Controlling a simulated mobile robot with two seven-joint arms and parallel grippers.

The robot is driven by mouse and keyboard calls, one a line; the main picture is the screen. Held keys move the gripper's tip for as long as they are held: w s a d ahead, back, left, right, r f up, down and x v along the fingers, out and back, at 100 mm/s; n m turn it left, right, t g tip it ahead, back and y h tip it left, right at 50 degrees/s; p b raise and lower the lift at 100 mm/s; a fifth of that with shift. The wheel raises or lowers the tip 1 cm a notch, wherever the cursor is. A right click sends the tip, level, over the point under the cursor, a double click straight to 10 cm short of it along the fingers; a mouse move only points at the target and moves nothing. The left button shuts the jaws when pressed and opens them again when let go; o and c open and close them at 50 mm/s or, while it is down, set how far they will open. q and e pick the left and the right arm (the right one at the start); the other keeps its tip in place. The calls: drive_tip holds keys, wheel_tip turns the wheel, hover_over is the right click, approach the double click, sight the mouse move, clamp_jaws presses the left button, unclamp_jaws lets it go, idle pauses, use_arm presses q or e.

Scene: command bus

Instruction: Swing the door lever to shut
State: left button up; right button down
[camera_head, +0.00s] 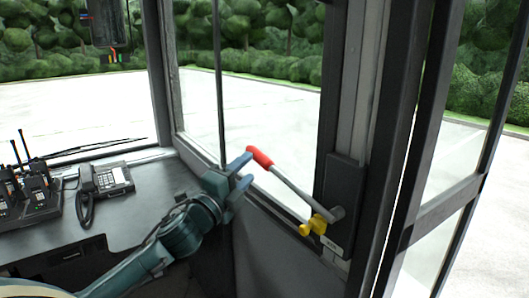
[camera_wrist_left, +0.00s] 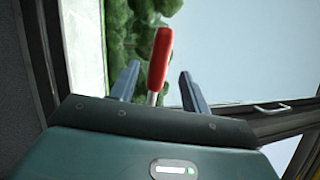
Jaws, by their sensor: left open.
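The door lever (camera_head: 290,192) has a grey rod and a red grip (camera_head: 260,158). It runs from a pivot on a dark plate (camera_head: 343,190) on the door post up and to the left. A yellow knob (camera_head: 313,225) sits by the pivot. My left gripper (camera_head: 241,179) is open just left of the red grip in the head view. In the left wrist view the red grip (camera_wrist_left: 160,58) stands between the two fingers of my gripper (camera_wrist_left: 156,88), with gaps on both sides. My right gripper is not in view.
A dark dashboard (camera_head: 150,205) spreads at left with a desk phone (camera_head: 104,183) and several radios in a charger (camera_head: 30,195). Window frames and the door post (camera_head: 395,150) bound the space at the right. A glazed door panel (camera_head: 455,150) stands beyond the post.

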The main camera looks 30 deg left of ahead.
use_arm(q)
drive_tip(key=p+x, duration=0.1)
drive_tip(key=x, duration=0.7)
clamp_jaws()
idle(0.5)
